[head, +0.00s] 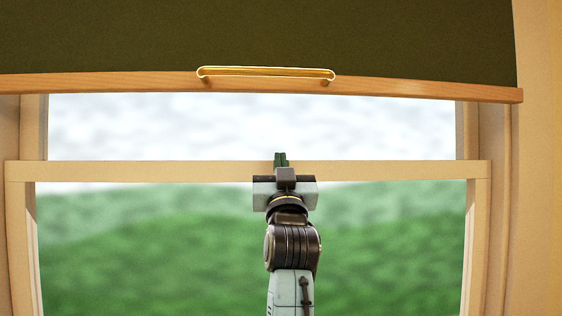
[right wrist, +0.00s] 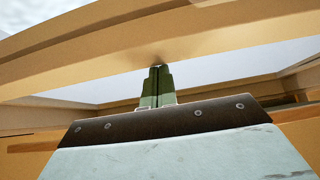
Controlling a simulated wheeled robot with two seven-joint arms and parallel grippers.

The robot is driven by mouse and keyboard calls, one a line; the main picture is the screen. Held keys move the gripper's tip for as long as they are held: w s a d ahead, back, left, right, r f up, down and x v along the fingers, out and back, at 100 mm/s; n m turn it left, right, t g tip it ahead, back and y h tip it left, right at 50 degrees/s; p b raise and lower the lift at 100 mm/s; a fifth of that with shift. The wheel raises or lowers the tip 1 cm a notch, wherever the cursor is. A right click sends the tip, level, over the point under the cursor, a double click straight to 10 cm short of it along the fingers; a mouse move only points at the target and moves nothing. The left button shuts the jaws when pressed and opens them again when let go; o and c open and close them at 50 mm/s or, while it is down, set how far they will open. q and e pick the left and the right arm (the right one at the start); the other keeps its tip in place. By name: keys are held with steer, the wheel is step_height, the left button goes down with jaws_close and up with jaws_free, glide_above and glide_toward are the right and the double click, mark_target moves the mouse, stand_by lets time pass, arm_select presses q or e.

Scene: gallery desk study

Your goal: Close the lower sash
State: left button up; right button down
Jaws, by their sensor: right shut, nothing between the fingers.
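The lower sash (head: 150,171) is a pale cream wooden frame across the middle of the head view. Its top rail spans the window and its side stiles run down out of the picture, so its bottom edge is hidden. My right gripper (head: 281,157) is shut and empty, with its green fingers pointing up in front of the middle of the top rail. In the right wrist view the fingertips (right wrist: 159,68) are at a cream rail (right wrist: 215,40), with a small dark shadow there. They touch it or are very close; I cannot tell which. My left gripper is out of view.
A dark olive blind (head: 400,35) covers the upper window. It ends in a wooden bar (head: 120,84) with a brass handle (head: 265,72), above my right gripper. The window jamb (head: 495,130) stands at the right. Blurred green hills and pale sky show outside.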

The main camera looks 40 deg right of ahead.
steer(key=shift+w+f, duration=0.15)
steer(key=shift+w, duration=0.05)
